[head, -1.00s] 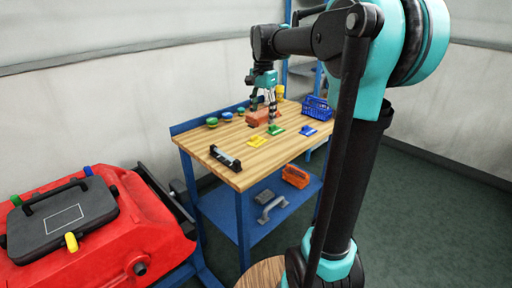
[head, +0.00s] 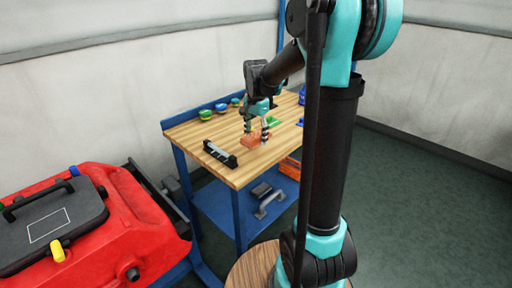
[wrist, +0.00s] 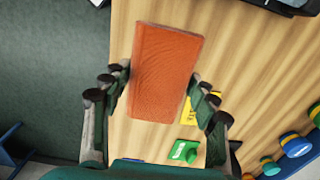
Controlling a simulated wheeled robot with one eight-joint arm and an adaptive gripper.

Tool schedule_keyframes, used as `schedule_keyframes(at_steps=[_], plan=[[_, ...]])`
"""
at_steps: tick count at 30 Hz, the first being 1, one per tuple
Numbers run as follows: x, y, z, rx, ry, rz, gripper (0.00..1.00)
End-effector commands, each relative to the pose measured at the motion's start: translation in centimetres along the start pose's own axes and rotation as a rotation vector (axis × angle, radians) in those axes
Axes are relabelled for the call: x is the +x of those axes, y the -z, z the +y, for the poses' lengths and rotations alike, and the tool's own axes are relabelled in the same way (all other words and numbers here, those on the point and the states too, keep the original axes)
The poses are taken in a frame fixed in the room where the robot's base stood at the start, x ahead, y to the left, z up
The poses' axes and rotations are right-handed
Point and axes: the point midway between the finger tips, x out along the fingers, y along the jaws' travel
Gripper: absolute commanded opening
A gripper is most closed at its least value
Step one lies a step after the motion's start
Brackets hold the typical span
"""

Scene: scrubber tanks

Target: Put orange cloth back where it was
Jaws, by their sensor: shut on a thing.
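The orange cloth (head: 252,141) is a folded, reddish-orange block over the worktop, between the fingers of my gripper (head: 257,133). In the wrist view the orange cloth (wrist: 163,72) lies slightly tilted between the two fingers of my gripper (wrist: 160,84), which is shut on it. It partly covers a yellow cloth (wrist: 188,112). A green cloth (wrist: 184,150) lies clear of it. I cannot tell whether the orange cloth touches the worktop or hangs just above it.
The wooden table (head: 190,131) carries a black holder (head: 220,153) near its front edge and several round containers (head: 206,114) at the back. A lower shelf holds a grey-handled tool (head: 268,203) and an orange basket (head: 291,168). A red machine (head: 110,240) stands left.

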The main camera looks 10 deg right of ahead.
Motion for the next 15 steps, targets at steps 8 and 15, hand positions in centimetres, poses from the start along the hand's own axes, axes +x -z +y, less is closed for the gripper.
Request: schedule_keyframes(at_steps=[8,15], plan=[[2.5,0.0,0.0,0.0,0.0,0.0,0.17],[5.1,0.0,0.0,0.0,0.0,0.0,0.17]])
